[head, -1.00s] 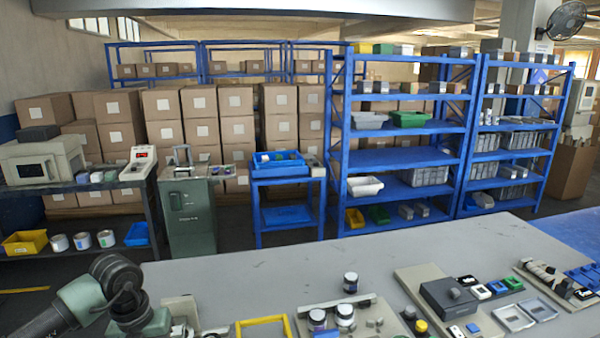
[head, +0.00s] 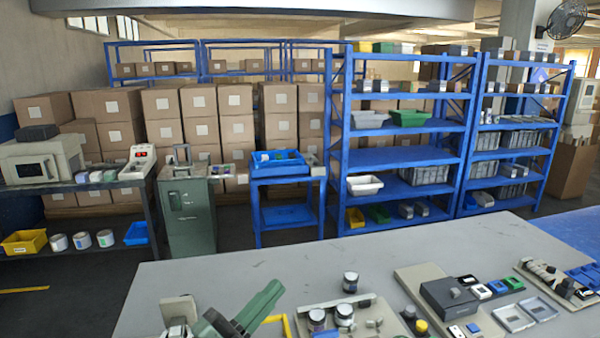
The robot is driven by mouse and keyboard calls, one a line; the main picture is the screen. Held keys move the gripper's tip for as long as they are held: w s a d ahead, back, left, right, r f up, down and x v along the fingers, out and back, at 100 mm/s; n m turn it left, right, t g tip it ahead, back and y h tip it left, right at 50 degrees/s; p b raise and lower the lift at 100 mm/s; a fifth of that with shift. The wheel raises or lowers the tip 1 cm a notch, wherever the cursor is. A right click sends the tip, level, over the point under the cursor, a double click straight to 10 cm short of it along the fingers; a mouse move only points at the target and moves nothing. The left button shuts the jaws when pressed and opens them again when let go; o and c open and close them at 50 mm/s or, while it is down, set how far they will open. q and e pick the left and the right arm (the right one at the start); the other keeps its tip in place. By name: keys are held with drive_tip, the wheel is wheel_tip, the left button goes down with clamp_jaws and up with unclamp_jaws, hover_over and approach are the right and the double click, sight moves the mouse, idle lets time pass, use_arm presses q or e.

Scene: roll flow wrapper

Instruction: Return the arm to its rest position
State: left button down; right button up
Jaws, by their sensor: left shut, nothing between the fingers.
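My left arm (head: 258,307) shows at the bottom edge, left of the picture's middle, as a dark green link slanting up to the right with darker parts below it. Its gripper is shut and empty; the fingertips are hard to make out against the arm. The arm stands in front of part of a yellow frame (head: 287,328) and beside a beige fixture (head: 178,310). My right gripper is not in view.
The grey table (head: 220,270) is clear towards its back edge. A dark-lidded jar (head: 350,282) stands apart from a tray of jars (head: 317,320). A beige board with a dark box (head: 447,298) lies to the right. Blue shelves (head: 400,160) stand behind.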

use_arm(q)
drive_tip(key=s+a+f+n+g+y, duration=0.2)
drive_tip(key=s+a+f+n+y, duration=0.2)
drive_tip(key=a+f+n+y, duration=1.2)
drive_tip(key=s+f+n+g+h, duration=0.1)
drive_tip(key=s+f+n+g, duration=0.1)
drive_tip(key=s+f+g, duration=0.7)
drive_tip(key=s+f+n+g+h, duration=0.15)
drive_tip(key=s+f, duration=0.45)
drive_tip(key=s, duration=0.7)
wheel_tip(320, 180, down, 27)
drive_tip(key=s+g+b, duration=0.1)
drive_tip(key=s+g, duration=0.1)
drive_tip(key=s+a+f+g+b, duration=0.1)
drive_tip(key=s+a+f, duration=0.1)
drive_tip(key=s+f, duration=1.4)
drive_tip(key=shift+s+a+f+m+y, duration=0.15)
drive_tip(key=shift+s+f+m+y, duration=0.2)
drive_tip(key=shift+m+y, duration=0.1)
